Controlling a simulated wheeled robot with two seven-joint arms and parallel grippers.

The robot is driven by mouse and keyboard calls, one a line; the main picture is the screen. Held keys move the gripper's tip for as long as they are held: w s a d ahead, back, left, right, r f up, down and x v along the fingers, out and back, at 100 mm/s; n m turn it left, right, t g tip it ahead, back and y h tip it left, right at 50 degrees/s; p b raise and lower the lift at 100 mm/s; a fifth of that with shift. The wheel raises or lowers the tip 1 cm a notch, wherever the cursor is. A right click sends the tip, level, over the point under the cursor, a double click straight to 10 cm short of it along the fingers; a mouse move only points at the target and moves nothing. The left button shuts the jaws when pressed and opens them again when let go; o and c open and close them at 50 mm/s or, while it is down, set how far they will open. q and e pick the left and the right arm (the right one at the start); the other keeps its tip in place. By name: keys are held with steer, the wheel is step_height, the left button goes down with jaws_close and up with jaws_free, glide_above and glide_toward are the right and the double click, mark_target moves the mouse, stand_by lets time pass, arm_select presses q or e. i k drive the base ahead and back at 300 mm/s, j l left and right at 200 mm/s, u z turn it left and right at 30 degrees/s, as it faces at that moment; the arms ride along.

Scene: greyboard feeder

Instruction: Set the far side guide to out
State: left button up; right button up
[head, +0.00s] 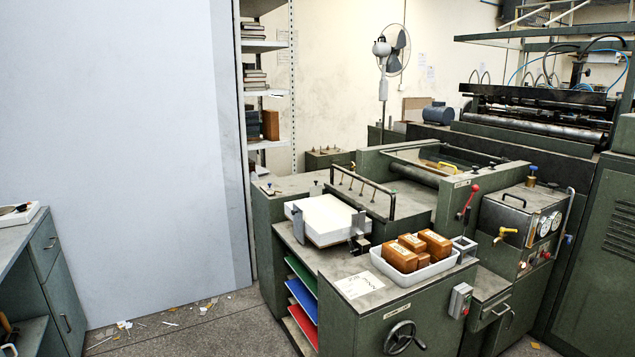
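A white stack of board (324,219) lies on the green feeder machine. An upright grey metal plate (298,223) stands against its left front corner. A second upright metal piece with a dark block (359,240) stands at its right front corner. These look like guides, but I cannot tell which is the far side guide or how either is set. Neither of my grippers is in view.
A white tray (388,267) with several brown blocks sits right of the stack. A paper sheet (358,285) lies in front. A handwheel (401,338) and a switch box (460,300) stick out from the machine's front. Open floor (190,330) lies to the left, with scattered scraps.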

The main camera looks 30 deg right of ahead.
mark_target(315, 190)
steer(key=i+z, duration=0.15)
steer(key=i, duration=0.45)
steer(key=i+z, duration=0.15)
steer(key=i, duration=0.5)
steer(key=i+j+z, duration=0.15)
steer(key=i, duration=0.45)
